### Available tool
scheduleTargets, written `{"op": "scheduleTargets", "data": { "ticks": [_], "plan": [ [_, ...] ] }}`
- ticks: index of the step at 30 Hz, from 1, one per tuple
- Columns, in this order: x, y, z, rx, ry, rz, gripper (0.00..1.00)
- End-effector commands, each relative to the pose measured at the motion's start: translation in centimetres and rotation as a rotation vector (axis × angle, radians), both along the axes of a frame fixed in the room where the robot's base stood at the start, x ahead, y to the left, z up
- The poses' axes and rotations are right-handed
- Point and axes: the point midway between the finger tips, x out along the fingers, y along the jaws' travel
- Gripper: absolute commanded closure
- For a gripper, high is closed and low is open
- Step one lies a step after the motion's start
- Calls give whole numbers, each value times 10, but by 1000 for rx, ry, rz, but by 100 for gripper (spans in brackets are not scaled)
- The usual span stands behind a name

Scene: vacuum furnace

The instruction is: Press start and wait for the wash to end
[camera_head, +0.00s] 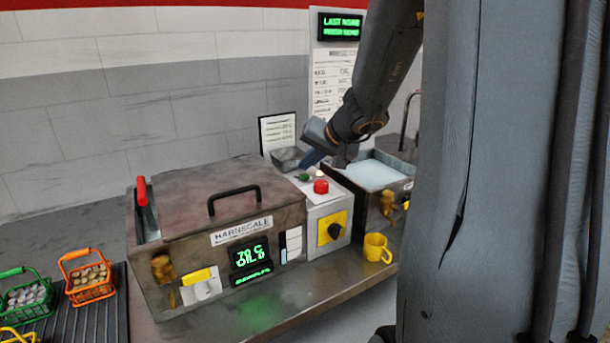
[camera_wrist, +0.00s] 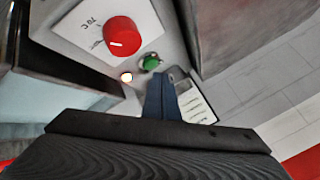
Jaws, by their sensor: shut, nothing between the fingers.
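The washer (camera_head: 240,211) is a brown-grey box with its lid down and a black handle on top. Its green display (camera_head: 250,257) is lit, with blurred text. Beside it, the control box (camera_head: 327,212) has a red knob or button (camera_head: 321,186) and a green button (camera_head: 303,177) on top, also seen in the wrist view as red (camera_wrist: 122,36) and green (camera_wrist: 151,62). A small pale lamp (camera_wrist: 126,76) is near the green button. My gripper (camera_head: 312,158) is shut and empty, its blue fingers (camera_wrist: 160,97) close to the green button; contact cannot be told.
A yellow panel with a black knob (camera_head: 335,231) is on the control box's front. A yellow mug (camera_head: 376,248) stands at the bench edge. A basin (camera_head: 372,175) is at the right. Orange (camera_head: 88,278) and green (camera_head: 25,297) baskets with contents sit on the left rack.

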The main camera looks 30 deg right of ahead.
Motion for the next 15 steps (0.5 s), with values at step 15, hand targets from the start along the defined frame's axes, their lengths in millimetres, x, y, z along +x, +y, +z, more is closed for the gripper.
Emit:
{"op": "scheduleTargets", "data": {
  "ticks": [15],
  "plan": [
    [0,0,20,0,-1,0,100]
  ]
}}
